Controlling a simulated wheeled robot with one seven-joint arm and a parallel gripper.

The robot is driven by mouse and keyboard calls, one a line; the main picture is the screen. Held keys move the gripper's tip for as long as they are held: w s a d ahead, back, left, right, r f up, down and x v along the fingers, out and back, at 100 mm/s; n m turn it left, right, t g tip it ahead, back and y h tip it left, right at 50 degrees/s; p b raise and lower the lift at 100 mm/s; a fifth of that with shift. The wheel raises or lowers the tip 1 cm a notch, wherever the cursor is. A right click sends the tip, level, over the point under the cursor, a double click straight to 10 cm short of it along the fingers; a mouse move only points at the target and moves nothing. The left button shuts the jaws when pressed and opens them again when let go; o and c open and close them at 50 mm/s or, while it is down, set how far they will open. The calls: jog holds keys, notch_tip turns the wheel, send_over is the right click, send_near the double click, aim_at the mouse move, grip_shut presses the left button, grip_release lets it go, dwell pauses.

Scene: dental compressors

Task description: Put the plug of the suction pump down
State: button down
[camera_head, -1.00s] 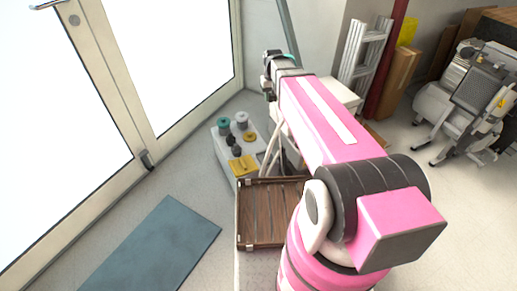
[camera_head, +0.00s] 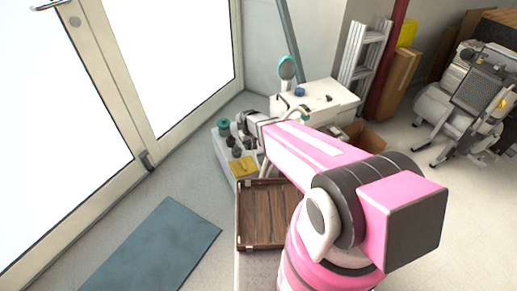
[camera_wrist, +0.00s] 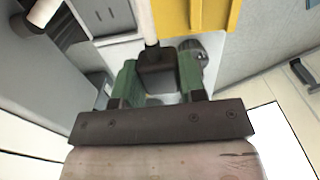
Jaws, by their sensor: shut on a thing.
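My gripper (camera_wrist: 158,90) is shut on the black plug (camera_wrist: 156,74), which sits between its green fingers in the wrist view. A white cable (camera_wrist: 147,22) runs from the plug toward the top of that view. In the head view my gripper (camera_head: 239,127) is over the grey unit (camera_head: 221,158) with teal and grey round caps and a yellow part (camera_head: 243,166). The yellow part also shows just beyond the plug in the wrist view (camera_wrist: 205,14). I cannot tell whether the plug touches anything below. The plug is too small to make out in the head view.
A brown slatted tray (camera_head: 245,220) stands in front of the grey unit. A white cabinet (camera_head: 325,100) with a round teal-rimmed thing (camera_head: 287,68) is behind my arm. A ladder (camera_head: 365,55) leans at the back. A blue-grey mat (camera_head: 155,245) lies on the floor at left.

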send_over(259, 149)
notch_tip(259, 149, down, 7)
jog(key=shift+w+a+r, duration=0.1)
jog(key=shift+w+a, duration=0.05)
jog(key=shift+f, duration=1.95)
jog(key=shift+f, duration=0.55)
jog(key=c, duration=0.7)
grip_release()
